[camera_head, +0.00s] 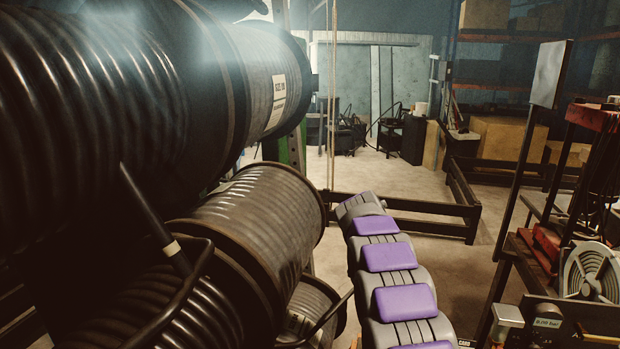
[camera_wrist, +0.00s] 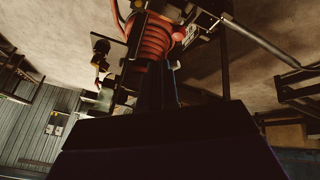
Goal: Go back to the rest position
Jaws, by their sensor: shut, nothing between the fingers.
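My arm in purple and grey segments reaches forward from the bottom of the head view, beside the hose reels. My gripper does not show clearly there. In the wrist view, my gripper (camera_wrist: 158,88) appears as two dark narrow fingers close together beyond a broad dark housing. It is shut and nothing shows between the fingers. The scene in the wrist view looks upside down, with the floor at the top. An orange-red coil (camera_wrist: 154,40) is visible beyond the fingertips.
Large black hose reels (camera_head: 262,217) fill the left, close to my arm. A cluttered rack (camera_head: 595,120) and a white-spoked reel (camera_head: 592,272) stand at the right. A low dark rail (camera_head: 425,206) crosses ahead. Open concrete floor (camera_head: 385,175) lies beyond it.

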